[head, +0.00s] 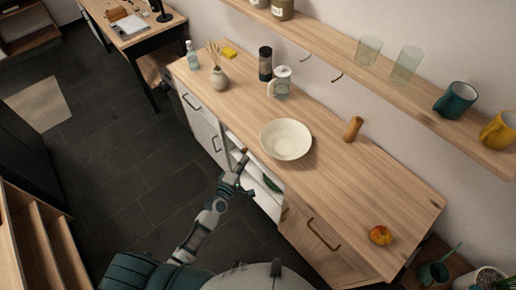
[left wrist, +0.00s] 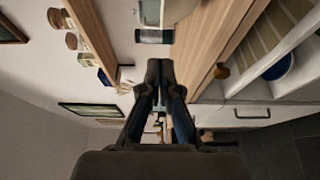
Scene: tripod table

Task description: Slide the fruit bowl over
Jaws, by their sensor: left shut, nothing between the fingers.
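The fruit bowl (head: 286,140) is a wide cream bowl. It stands upright and looks empty on the wooden counter (head: 340,190), near the front edge. A red and yellow apple (head: 381,235) lies apart from it at the counter's near right end. My left gripper (head: 243,160) is at the counter's front edge, to the left of the bowl and apart from it. In the left wrist view its fingers (left wrist: 160,68) are closed together with nothing between them. I cannot make out the bowl in that view. My right gripper is not in view.
A wooden grinder-like piece (head: 353,129) stands behind right of the bowl. A glass press (head: 281,83), a dark canister (head: 265,63) and a vase (head: 219,79) stand farther left. A shelf with mugs (head: 455,101) overhangs the back. The counter between bowl and apple is clear.

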